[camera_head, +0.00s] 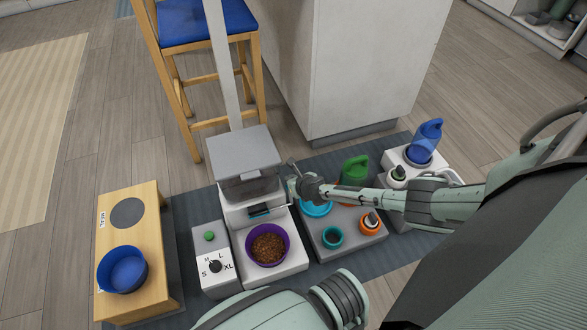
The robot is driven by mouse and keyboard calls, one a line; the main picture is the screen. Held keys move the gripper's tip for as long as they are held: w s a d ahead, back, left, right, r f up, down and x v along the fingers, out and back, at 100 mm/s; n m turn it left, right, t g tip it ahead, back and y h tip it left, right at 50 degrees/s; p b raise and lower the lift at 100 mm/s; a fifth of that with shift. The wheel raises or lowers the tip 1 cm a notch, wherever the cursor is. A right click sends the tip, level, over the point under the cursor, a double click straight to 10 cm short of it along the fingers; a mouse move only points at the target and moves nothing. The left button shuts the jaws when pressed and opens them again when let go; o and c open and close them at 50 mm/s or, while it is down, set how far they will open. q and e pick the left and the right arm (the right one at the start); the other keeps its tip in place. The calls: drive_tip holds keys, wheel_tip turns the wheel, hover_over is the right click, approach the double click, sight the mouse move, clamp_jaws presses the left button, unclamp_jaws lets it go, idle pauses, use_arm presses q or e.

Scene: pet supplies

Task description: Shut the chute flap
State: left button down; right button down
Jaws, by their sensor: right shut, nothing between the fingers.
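The food dispenser (246,150) is a white and grey unit with a grey lid and a dark clear hopper. Its chute flap (266,210) seems to be the dark strip with a teal edge on the front, above the bowl. The strip is small, and I cannot tell how far open it is. My right gripper (291,179) is shut and empty, just right of the hopper and up and right of the flap. I cannot tell whether it touches the dispenser. My left gripper is not in view.
A purple bowl (267,244) of kibble sits below the chute. A size-dial box (214,262) stands left of it. A wooden stand (164,255) carries a blue bowl (122,269). A grey tray (352,243) with cups and bottles lies right, under my right arm. A stool (196,20) stands behind.

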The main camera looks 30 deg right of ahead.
drive_tip(key=shift+w+d+f, duration=0.15)
drive_tip(key=shift+w, duration=0.55)
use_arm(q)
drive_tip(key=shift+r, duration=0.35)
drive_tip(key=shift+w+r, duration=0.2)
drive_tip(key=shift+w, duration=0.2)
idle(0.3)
